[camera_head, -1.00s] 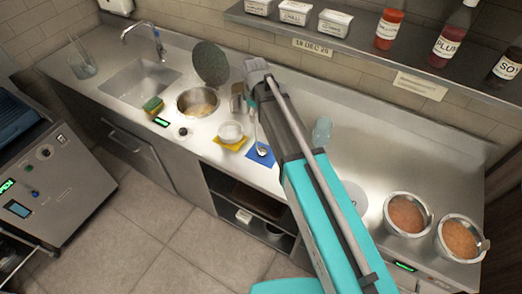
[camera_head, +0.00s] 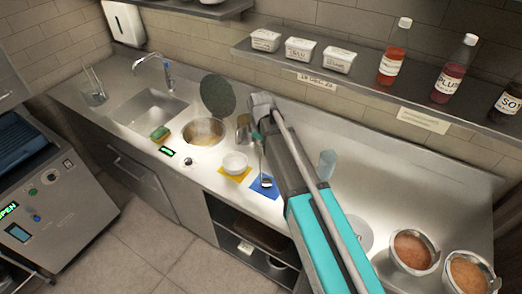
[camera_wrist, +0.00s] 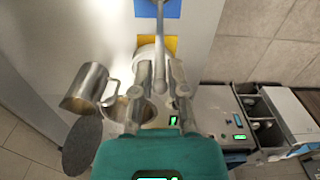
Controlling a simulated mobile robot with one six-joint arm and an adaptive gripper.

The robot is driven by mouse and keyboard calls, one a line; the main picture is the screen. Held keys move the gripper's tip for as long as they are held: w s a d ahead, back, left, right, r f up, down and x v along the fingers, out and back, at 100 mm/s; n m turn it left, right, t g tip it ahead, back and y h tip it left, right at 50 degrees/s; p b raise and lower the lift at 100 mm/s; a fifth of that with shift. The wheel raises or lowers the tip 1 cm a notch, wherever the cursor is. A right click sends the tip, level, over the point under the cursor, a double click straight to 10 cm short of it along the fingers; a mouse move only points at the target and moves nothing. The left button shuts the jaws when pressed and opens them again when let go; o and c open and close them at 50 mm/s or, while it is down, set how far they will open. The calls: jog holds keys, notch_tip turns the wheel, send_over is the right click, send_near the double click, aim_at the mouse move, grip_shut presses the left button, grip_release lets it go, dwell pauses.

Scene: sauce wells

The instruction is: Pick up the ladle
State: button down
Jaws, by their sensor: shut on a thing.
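The metal ladle (camera_head: 266,182) has its bowl over the blue mat (camera_head: 262,194), with its thin handle rising toward my gripper. I cannot tell whether the bowl touches the mat. My gripper (camera_head: 258,136) is above the counter, beside the metal jug (camera_head: 243,131). In the wrist view, the fingers of my gripper (camera_wrist: 161,80) are shut on the ladle's handle (camera_wrist: 160,28), which runs up over the blue mat (camera_wrist: 172,9). The fingers partly hide the grip point.
A white bowl (camera_head: 235,162) stands on a yellow mat (camera_head: 236,177), left of the blue mat. A pot (camera_head: 204,134) with a raised round lid (camera_head: 217,95) is beyond it. A clear container (camera_head: 326,163) stands at right. A shelf (camera_head: 360,82) hangs above the counter.

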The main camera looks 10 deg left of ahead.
jog(key=shift+r+p, duration=1.15)
jog(key=shift+r, duration=0.15)
jog(key=s+a+r+p, duration=0.3)
jog(key=s+r+p, duration=0.7)
jog(key=s, duration=0.3)
jog(key=shift+s, duration=0.3)
jog(key=shift+a, duration=0.15)
